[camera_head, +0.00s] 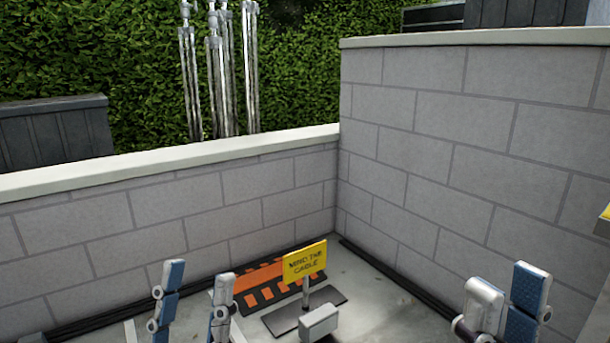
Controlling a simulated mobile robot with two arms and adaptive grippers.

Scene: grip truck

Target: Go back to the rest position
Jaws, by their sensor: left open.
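My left gripper (197,275) is at the lower left, with its two blue-and-grey fingers pointing up and apart. It is open, and nothing shows between the fingers. My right gripper (508,282) is at the lower right, near the right-hand wall. Its two fingers stand close together in this view, one partly beside the other, and I cannot tell whether they are open or shut. No held thing shows in it. The lower arms are cut off by the bottom edge.
A yellow "MIND THE CABLE" sign (305,261) stands on a dark base between my grippers. Behind it lies an orange-and-black barrier (262,284). A small grey block (318,321) is in front. Grey block walls (440,130) meet in a corner; black cables (395,278) run along the floor.

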